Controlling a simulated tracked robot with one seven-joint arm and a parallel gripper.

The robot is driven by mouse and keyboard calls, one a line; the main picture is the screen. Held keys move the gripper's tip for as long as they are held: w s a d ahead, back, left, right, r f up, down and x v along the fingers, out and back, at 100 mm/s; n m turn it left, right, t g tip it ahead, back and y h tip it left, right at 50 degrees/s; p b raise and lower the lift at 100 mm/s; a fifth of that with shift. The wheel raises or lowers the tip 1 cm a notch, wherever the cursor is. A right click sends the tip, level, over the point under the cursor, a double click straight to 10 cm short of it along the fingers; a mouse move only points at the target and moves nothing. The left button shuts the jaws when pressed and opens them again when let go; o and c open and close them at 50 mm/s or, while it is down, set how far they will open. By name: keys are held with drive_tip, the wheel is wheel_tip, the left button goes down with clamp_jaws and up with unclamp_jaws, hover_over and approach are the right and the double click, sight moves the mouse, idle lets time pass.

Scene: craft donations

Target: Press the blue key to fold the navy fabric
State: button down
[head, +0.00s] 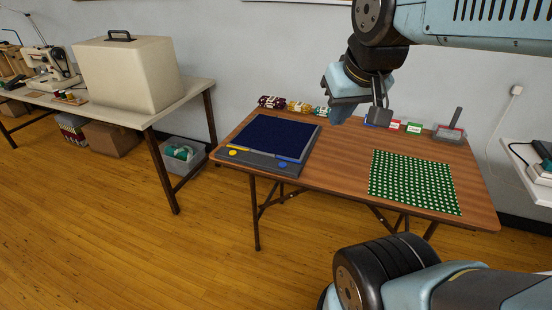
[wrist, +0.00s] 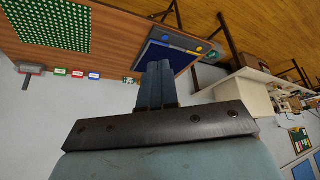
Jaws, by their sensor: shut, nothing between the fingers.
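The navy fabric (head: 272,134) lies flat and spread on a dark grey folding board (head: 262,164) at the left of the brown table. A blue round key (head: 283,165) sits on the board's front edge at the right, and a yellow round key (head: 232,152) at the left. My gripper (head: 338,118) is shut and empty, in the air above the back of the table, right of and behind the board, apart from both keys. In the wrist view its closed fingers (wrist: 155,80) cover part of the board and navy fabric (wrist: 160,57).
Green dotted fabric (head: 412,182) lies flat at the table's right. Fabric rolls (head: 298,106), small coloured cards (head: 413,127) and a grey handled tool (head: 450,131) line the back edge. A side table (head: 150,117) with a beige cover (head: 130,75) stands left.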

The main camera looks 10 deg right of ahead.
drive_tip(key=w+d+f+n+t+h, duration=0.1)
drive_tip(key=w+d+n, duration=0.1)
drive_tip(key=w, duration=0.5)
drive_tip(key=w+d+f+n+h, duration=0.1)
drive_tip(key=w+d+h, duration=0.15)
drive_tip(key=w, duration=0.45)
drive_tip(key=n+y, duration=0.9)
drive_tip(key=n, duration=0.4)
hover_over(284, 166)
wheel_tip(284, 166, down, 26)
drive_tip(key=shift+w+r+t, duration=0.1)
drive_tip(key=shift+t, duration=0.3)
drive_tip(key=shift+d+f, duration=0.1)
drive_tip(key=shift+f, duration=4.3)
drive_tip(key=shift+f, duration=0.1)
drive_tip(key=shift+f, duration=0.25)
